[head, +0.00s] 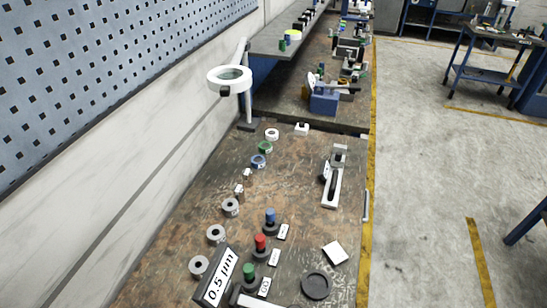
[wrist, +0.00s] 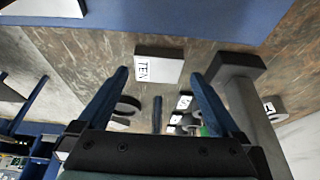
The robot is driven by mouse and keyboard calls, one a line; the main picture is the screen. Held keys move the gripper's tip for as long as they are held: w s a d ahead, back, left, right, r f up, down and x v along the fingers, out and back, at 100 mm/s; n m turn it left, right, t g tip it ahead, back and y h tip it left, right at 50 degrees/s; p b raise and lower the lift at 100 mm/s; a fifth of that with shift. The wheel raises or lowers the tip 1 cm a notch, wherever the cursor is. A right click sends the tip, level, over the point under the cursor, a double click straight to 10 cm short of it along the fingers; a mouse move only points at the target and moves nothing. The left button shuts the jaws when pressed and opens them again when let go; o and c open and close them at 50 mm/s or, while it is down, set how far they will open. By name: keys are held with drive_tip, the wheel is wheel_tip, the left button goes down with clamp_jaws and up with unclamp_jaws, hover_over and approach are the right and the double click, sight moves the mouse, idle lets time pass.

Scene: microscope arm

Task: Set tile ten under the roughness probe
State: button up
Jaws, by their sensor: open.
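Tile ten (wrist: 160,67) is a flat white block with the word TEN on its side, lying on the bench in the wrist view. A white square tile (head: 335,252), likely the same one, lies near the bench's right edge in the head view. My gripper (wrist: 160,76) is open and empty, its blue fingers on either side of the tile's line and the tile seen beyond the tips. The gap to the tile is hard to judge. A dark sign reading 0.5 µm (head: 215,277) stands at the front, perhaps the roughness probe's readout. The probe tip cannot be made out.
A black round disc (head: 316,286) lies beside the tile. Blue, red and green-topped pegs (head: 260,243) stand with white label cards. Several rings (head: 216,234) line the wall side. A grey-and-white device (head: 333,178) lies farther back. A grey post (wrist: 245,85) rises right of my fingers.

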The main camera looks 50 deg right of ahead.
drive_tip(key=p+v, duration=0.3)
drive_tip(key=v, duration=0.1)
drive_tip(key=shift+a+r, duration=0.1)
drive_tip(key=shift+r, duration=0.05)
idle(0.5)
